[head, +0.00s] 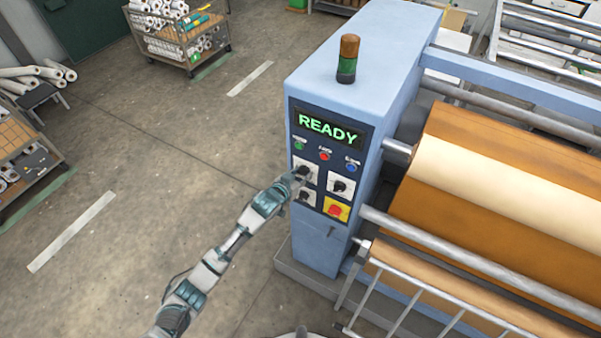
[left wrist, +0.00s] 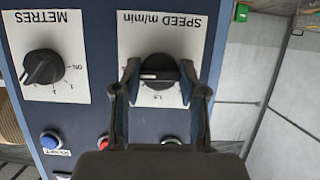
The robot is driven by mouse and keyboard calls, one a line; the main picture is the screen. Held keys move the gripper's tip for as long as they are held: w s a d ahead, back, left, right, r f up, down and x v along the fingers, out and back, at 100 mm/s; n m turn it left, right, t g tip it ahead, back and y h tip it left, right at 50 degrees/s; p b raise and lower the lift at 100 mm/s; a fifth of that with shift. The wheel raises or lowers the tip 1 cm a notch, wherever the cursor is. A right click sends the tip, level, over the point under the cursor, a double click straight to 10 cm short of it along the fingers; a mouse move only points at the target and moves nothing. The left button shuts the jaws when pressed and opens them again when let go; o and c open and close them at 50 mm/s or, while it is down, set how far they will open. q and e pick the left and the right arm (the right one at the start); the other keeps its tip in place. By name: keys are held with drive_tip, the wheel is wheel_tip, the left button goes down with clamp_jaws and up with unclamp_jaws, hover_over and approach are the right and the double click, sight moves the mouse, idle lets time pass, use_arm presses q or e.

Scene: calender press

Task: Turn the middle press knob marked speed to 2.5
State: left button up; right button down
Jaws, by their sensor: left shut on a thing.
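The speed knob (left wrist: 160,68) is black, on a white plate printed "SPEED m/min", which appears upside down in the left wrist view. A white pointer line on it lies roughly level, on the picture's left part of the knob. My left gripper (left wrist: 160,78) is shut on this knob, one finger on each side. In the head view my left gripper (head: 297,180) reaches the panel's upper left knob (head: 304,169) and partly covers it. My right gripper is out of view.
The metres knob (left wrist: 43,67) sits beside the speed plate and shows in the head view (head: 341,186). A lower knob (head: 307,197) and a red button on yellow (head: 337,210) are close below. The display (head: 328,130) reads READY.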

use_arm(q)
drive_tip(key=shift+s+f, duration=0.15)
drive_tip(key=shift+f, duration=0.4)
drive_tip(key=o, duration=1)
drive_tip(key=shift+c, duration=0.2)
drive_tip(key=shift+o, duration=0.9)
drive_tip(key=shift+r, duration=0.1)
drive_tip(key=v, duration=1.1)
drive_tip(key=shift+s+a+r, duration=0.15)
drive_tip(key=shift+s+r, duration=0.1)
drive_tip(key=shift+r, duration=0.1)
